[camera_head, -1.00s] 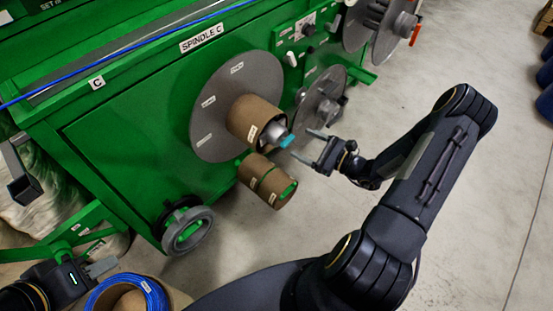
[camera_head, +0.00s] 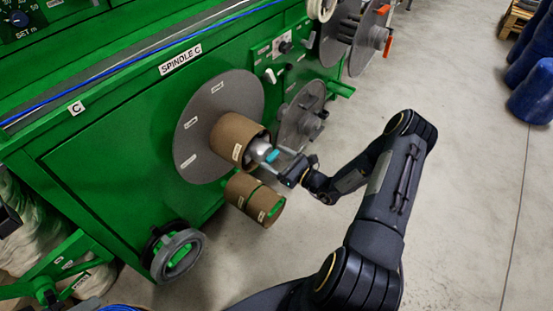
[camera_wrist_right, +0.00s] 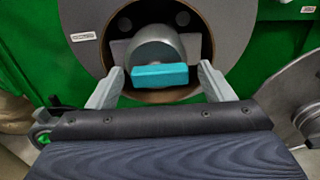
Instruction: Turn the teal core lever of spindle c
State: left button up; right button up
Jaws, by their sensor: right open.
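The teal core lever (camera_head: 272,156) sticks out from the grey hub at the end of the cardboard core on spindle C (camera_head: 219,125). In the right wrist view the teal lever (camera_wrist_right: 160,76) lies level across the front of the grey hub (camera_wrist_right: 153,48). My right gripper (camera_head: 270,158) is open at the lever. In the right wrist view the fingers of my right gripper (camera_wrist_right: 160,88) stand to the left and right of the lever, with gaps on both sides. My left gripper is not clearly in view.
A second cardboard core (camera_head: 254,199) sits just below the spindle. A grey handwheel (camera_head: 177,256) is at the lower left of the green machine. Another grey disc (camera_head: 302,115) is close behind my right gripper. The floor at right is open.

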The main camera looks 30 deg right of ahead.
jog(key=shift+c, duration=0.4)
jog(key=c, duration=0.9)
jog(key=shift+n, duration=0.4)
jog(key=n+b, duration=0.1)
jog(key=n, duration=0.2)
jog(key=shift+n, duration=0.4)
jog(key=n+b, duration=0.1)
jog(key=n, duration=0.2)
jog(key=shift+a+n, duration=0.1)
jog(key=shift+n, duration=0.2)
jog(key=n+b, duration=0.2)
jog(key=n, duration=0.3)
jog(key=n+b, duration=0.3)
jog(key=n, duration=0.1)
jog(key=shift+s+a+r+n+b, duration=0.15)
jog(key=shift+n+b, duration=0.2)
jog(key=shift+n, duration=0.05)
